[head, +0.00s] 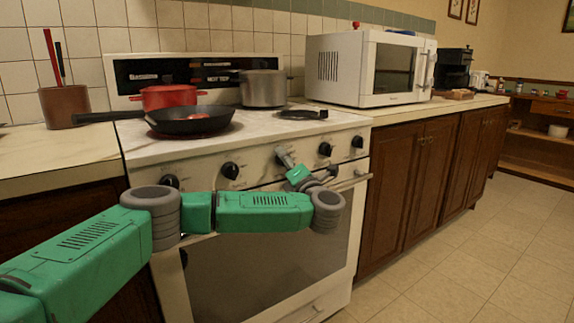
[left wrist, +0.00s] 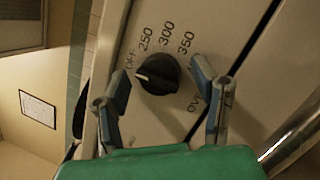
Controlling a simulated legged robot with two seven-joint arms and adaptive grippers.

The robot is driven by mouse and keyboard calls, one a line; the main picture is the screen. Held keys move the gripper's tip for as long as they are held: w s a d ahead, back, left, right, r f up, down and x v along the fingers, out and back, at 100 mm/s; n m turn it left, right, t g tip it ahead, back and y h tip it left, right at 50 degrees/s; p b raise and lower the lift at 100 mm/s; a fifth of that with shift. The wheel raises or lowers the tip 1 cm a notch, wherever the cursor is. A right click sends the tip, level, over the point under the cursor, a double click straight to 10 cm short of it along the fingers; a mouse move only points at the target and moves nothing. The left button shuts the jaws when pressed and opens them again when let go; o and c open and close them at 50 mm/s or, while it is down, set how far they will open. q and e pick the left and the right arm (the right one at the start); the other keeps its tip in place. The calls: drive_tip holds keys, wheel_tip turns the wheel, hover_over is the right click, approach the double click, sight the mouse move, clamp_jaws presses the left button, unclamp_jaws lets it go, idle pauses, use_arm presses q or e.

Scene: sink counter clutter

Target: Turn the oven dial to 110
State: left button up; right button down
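The oven dial (left wrist: 157,73) is a round black knob on the white stove front, with a light mark near OFF. OFF, 250, 300 and 350 are printed around it; other markings are partly covered, and no 110 is readable. My left gripper (left wrist: 161,80) is open, one finger on each side of the dial; I cannot tell whether they touch it. In the head view my left gripper (head: 284,157) is at the middle of the stove's control panel, where it hides the dial. My right gripper is in neither view.
The white stove (head: 300,190) has other black knobs (head: 230,170) beside my gripper and an oven handle (head: 350,184) below. A black pan (head: 188,122), red pot (head: 168,96) and grey pot (head: 263,88) stand on top. A microwave (head: 340,68) is right. The floor at right is clear.

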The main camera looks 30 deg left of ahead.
use_arm(q)
drive_tip(key=shift+d, duration=0.3)
drive_tip(key=c, duration=1.2)
drive_tip(key=shift+o, duration=0.3)
drive_tip(key=shift+a, duration=0.15)
